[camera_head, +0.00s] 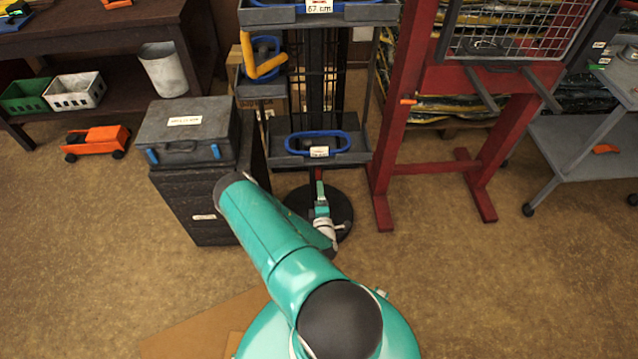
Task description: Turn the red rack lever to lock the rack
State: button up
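The rack (350,152) is a dark stand with trays, a black central column and a round black base, at the upper middle of the head view. A small narrow red piece (319,188), which looks like the rack lever, stands low in front of the column, just above the base. My gripper (321,204) is at the end of my teal arm, directly below the red piece in the picture. Its tip meets or overlaps the red piece; I cannot tell whether they touch. The fingers are too small to tell open from shut. My arm hides part of the base.
A dark grey case (187,132) sits on a black cabinet (195,205) left of the rack. A red frame (388,150) with a wire grid stands to the right. A yellow handle (262,65) sticks out at the rack's upper left. Floor is open at right front.

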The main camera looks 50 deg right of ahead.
jog(key=shift+v, duration=1.8)
